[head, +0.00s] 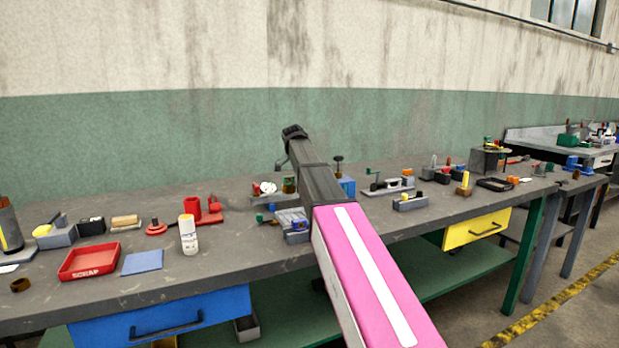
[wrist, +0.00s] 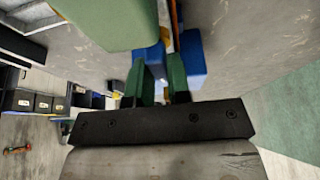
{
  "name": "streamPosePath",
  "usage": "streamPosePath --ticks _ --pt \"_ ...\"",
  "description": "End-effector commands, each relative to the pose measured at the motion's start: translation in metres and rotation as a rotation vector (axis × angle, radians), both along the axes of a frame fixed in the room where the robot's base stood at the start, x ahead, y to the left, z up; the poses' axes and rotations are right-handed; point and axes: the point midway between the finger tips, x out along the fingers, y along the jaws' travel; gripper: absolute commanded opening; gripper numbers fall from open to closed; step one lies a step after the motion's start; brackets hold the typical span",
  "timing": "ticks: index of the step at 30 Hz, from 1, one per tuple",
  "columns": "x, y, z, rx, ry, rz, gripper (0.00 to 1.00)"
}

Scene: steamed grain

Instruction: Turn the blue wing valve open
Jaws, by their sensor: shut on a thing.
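In the wrist view my gripper (wrist: 158,86) has its two green-faced fingers close together, shut on a narrow blue part that I take to be the blue wing valve (wrist: 154,56). More blue shows just right of the fingers, with an orange-yellow strip between. The exact contact is small and partly hidden by the fingers. In the head view my pink and dark arm reaches over the bench and hides the fingertips. A blue block (head: 346,187) shows just right of the arm, so I cannot tell the valve's angle there.
A green block (wrist: 110,22) stands close to the fingers in the wrist view. On the bench (head: 290,258) are a red scrap tray (head: 88,262), a white bottle (head: 188,236), a red fixture (head: 207,211) and a grey-blue clamp (head: 294,224). Small fixtures stand to the right.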

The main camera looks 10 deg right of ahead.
Motion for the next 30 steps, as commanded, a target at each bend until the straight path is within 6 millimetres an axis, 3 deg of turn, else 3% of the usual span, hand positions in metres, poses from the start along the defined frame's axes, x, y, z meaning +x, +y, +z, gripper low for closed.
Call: streamPosePath --ticks 5,6,7,8,20,30 --pt "0.000 0.000 0.000 0.000 -0.001 -0.003 0.00" --pt "0.000 0.000 0.000 0.000 -0.001 -0.003 0.30" --pt "0.000 0.000 0.000 0.000 -0.001 -0.003 0.40" --pt "0.000 0.000 0.000 0.000 -0.001 -0.003 0.43" --pt "0.000 0.004 0.010 0.000 -0.002 0.000 0.43" --pt "-0.005 0.027 0.066 0.000 -0.003 0.000 0.43"
